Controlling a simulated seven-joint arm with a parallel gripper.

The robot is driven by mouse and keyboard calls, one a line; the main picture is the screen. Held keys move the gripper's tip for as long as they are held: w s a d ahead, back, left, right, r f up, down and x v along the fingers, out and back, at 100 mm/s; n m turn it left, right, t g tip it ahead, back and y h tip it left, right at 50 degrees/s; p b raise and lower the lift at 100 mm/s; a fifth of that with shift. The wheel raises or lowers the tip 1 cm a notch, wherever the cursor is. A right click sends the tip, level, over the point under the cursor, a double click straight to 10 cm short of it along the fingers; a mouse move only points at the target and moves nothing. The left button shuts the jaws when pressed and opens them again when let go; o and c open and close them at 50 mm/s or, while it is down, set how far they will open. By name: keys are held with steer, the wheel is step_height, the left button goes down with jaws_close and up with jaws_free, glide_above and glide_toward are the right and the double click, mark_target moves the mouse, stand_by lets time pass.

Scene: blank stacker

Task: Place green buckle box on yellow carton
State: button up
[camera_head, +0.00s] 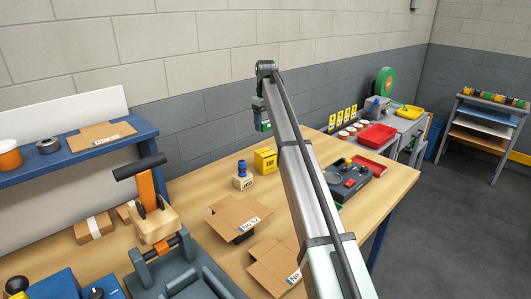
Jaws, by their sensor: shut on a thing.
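The yellow carton (265,160) stands upright on the wooden table, near the middle of the view, with dark print on its front. My gripper (260,118) hangs at the far end of my arm, above and slightly left of the carton, in front of the grey wall. It is shut on a small green thing, the green buckle box (264,126), which is mostly hidden by the gripper and arm. The box is held in the air, clear of the carton. The fingers are small and hard to make out.
A dark device (348,183) and red trays (377,135) are to the right. My arm crosses the table's middle.

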glide_above(265, 152)
step_height(265, 152, down, 6)
steer(key=shift+w+d+r, duration=0.1)
steer(key=shift+w, duration=0.05)
steer(key=shift+f, duration=2.05)
steer(key=shift+f, duration=0.2)
steer(key=o, duration=1.1)
steer(key=shift+o, duration=0.2)
steer(key=shift+r, duration=0.15)
step_height(265, 152, up, 12)
steer(key=shift+r, duration=0.1)
